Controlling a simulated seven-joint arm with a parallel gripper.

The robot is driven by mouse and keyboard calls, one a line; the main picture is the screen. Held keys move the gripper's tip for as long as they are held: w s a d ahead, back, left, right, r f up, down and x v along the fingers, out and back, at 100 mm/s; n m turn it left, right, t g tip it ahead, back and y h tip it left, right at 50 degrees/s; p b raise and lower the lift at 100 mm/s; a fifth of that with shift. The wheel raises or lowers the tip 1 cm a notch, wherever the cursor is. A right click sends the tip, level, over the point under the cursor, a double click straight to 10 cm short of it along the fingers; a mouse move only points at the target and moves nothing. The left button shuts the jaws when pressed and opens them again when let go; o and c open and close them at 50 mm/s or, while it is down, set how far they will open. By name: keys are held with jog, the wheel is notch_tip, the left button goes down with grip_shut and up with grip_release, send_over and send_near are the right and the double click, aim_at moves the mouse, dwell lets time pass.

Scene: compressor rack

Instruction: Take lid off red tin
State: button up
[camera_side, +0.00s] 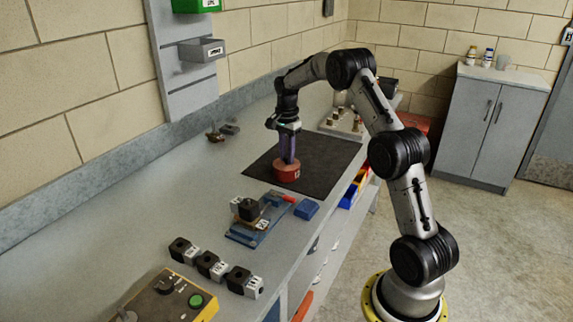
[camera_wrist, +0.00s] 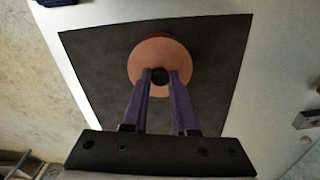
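The red tin (camera_side: 287,174) stands upright on a dark mat (camera_side: 325,152) on the bench and has dark marking on its side. Its round, lighter red lid (camera_wrist: 160,53) is on top of it, with a small black knob (camera_wrist: 160,77) on the lid. My gripper (camera_side: 287,158) points straight down over the tin. In the wrist view my gripper (camera_wrist: 160,74) has its two purple fingers on either side of the knob, which fills the gap between them. The fingertips hide the knob in the side view. Most of the tin's wall is hidden in the wrist view.
A blue fixture (camera_side: 258,225) with a dark block and a blue box (camera_side: 306,209) lie in front of the mat. Several black-and-white blocks (camera_side: 211,265) and a yellow control box (camera_side: 170,300) are nearer. A tray (camera_side: 343,123) with small items stands behind. The mat around the tin is clear.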

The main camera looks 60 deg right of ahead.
grip_shut()
jog(key=shift+r, duration=0.2)
